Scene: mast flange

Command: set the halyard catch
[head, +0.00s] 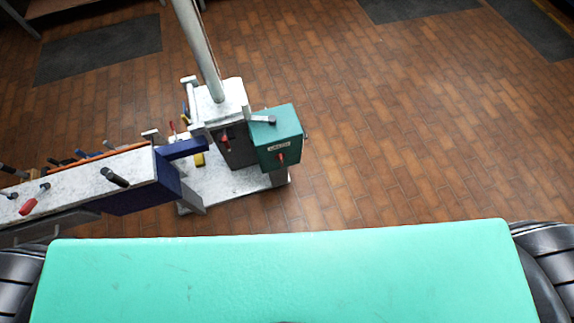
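A pale mast (198,45) rises from a white-topped grey block (222,104) on a light base plate. A green box (287,121) with a small, unreadable label is fixed to the block's right side. A grey lever with a dark end (263,119) lies near the box's top, and a red handle (281,158) is on its front. Another red handle (226,143) sits on the block's front. I cannot tell which of these parts is the halyard catch. Neither of my grippers is in view.
A long white-topped beam (75,183) with a blue end, bearing several handles, reaches in from the left towards the block. Dark mats (98,50) lie on the brown tiled floor. The floor right of the green box is clear. My green body fills the bottom.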

